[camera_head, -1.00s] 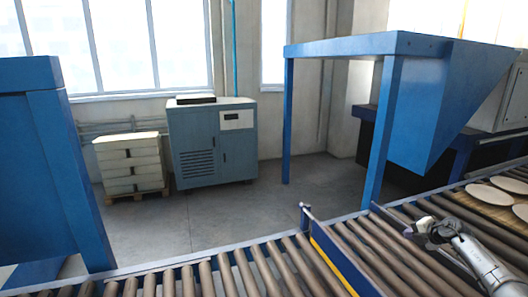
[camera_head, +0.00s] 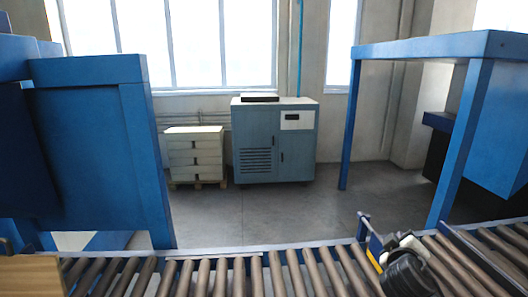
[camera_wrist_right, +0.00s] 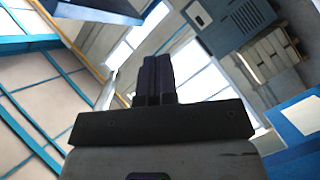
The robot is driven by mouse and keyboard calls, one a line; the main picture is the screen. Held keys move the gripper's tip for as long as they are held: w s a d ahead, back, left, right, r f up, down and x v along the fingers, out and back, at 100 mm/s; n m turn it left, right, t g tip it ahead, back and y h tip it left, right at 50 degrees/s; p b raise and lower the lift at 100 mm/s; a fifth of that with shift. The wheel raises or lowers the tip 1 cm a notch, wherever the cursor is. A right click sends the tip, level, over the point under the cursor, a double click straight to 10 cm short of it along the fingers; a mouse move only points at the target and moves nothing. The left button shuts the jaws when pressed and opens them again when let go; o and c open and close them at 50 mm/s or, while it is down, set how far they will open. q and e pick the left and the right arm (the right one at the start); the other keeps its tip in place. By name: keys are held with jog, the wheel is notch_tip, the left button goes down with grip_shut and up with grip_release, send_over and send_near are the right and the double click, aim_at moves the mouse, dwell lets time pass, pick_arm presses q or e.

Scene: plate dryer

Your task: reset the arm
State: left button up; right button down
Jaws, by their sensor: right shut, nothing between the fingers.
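My right gripper (camera_head: 402,246) is low at the right of the head view, over the roller conveyor (camera_head: 230,277). It shows there as a dark and white shape. In the right wrist view, the right gripper's two dark fingers (camera_wrist_right: 158,65) are together with nothing between them. That view is tilted, and the fingers stand against the windows and wall. My left gripper is not in view.
A blue machine (camera_head: 95,150) stands at the left and a blue frame (camera_head: 465,150) at the right. A grey-blue cabinet (camera_head: 272,145) and stacked pale boxes (camera_head: 195,152) stand by the wall. A wooden board (camera_head: 30,277) lies at the lower left. Open floor lies behind the conveyor.

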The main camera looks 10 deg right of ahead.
jog(key=s+a+f+g+y, duration=0.2)
jog(key=s+a+f+y, duration=0.6)
jog(key=s+a+f, duration=0.85)
jog(key=s+a+f+g, duration=0.1)
jog(key=s+f, duration=0.2)
jog(key=s, duration=0.1)
jog(key=s+a+f+g+y, duration=0.1)
jog(key=s+f, duration=0.3)
jog(key=s, duration=0.1)
jog(key=s+a+f+m+g, duration=0.1)
jog(key=s+f+g, duration=0.1)
jog(key=s+f, duration=0.2)
jog(key=shift+s+a+f+y, duration=0.1)
jog(key=shift+s+a+y, duration=0.1)
jog(key=shift+a+y, duration=0.15)
jog(key=s+a+f+g, duration=0.1)
jog(key=s+f+g, duration=0.2)
jog(key=s+f, duration=0.5)
notch_tip(320, 180, up, 40)
jog(key=s+p, duration=0.2)
jog(key=p, duration=3.5)
jog(key=shift+f+m+p, duration=0.2)
jog(key=shift+m+p, duration=0.1)
jog(key=shift+p, duration=0.05)
